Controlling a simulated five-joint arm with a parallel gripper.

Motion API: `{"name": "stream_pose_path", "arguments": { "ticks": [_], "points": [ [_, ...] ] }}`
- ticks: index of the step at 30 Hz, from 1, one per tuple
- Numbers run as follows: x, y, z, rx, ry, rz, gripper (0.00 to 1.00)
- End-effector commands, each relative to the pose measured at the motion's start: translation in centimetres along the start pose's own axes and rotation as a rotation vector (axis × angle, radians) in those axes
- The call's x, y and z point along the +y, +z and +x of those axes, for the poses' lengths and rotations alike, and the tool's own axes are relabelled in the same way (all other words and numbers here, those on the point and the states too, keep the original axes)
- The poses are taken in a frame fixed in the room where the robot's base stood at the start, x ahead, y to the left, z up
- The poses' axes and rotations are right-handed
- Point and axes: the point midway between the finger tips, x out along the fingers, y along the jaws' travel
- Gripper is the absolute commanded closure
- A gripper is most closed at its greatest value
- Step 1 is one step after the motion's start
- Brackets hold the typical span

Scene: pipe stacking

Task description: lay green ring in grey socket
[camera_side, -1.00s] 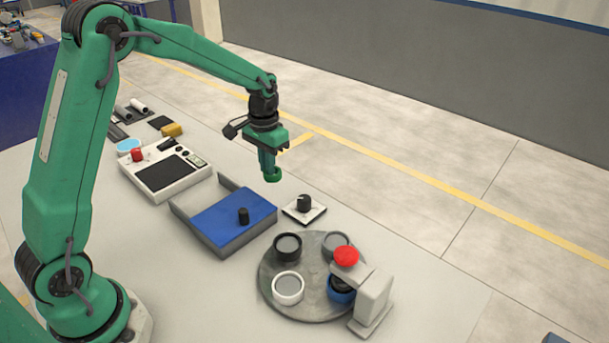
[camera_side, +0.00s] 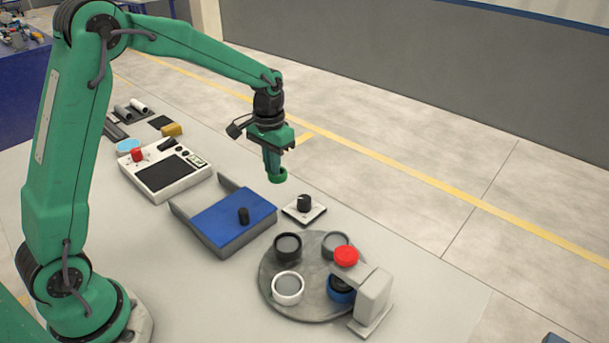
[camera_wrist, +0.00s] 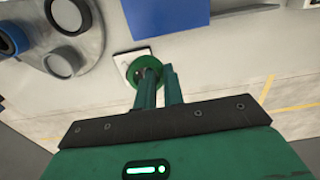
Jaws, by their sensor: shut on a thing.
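My gripper (camera_side: 275,168) is shut on the green ring (camera_side: 278,176) and holds it in the air above the bench, behind the black knob on its white plate. In the wrist view the green ring (camera_wrist: 140,78) hangs at the fingertips (camera_wrist: 158,82), overlapping the view of the white plate below. The grey socket (camera_side: 336,240) is at the back right of the round turntable, apart from the ring. The grey socket also shows in the wrist view (camera_wrist: 62,63) at upper left, and looks empty there. The red-topped post partly hides it in the side view.
The turntable (camera_side: 312,314) also carries a black socket (camera_side: 288,240), a white socket (camera_side: 288,283) and a blue socket (camera_side: 340,297). A grey post (camera_side: 374,295) with a red cap stands over the blue one. The black knob (camera_side: 304,203) and blue tray (camera_side: 232,215) are nearby.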

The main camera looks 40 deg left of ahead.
Motion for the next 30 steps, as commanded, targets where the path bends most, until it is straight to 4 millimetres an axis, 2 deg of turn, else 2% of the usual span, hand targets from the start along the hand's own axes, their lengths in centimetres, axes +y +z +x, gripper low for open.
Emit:
{"name": "stream_pose_path", "arguments": {
  "ticks": [5, 8, 18, 24, 30],
  "points": [
    [1.8, -0.2, -0.3, 0.000, 0.000, 0.005, 1.00],
    [3.6, -0.3, -0.6, 0.000, 0.000, 0.008, 1.00],
    [12.6, 0.1, -2.1, 0.000, 0.000, 0.014, 1.00],
    [17.0, 1.0, -2.9, 0.000, 0.000, 0.014, 1.00],
    [18.9, 1.6, -3.3, -0.002, -0.001, 0.011, 1.00]
  ]
}}
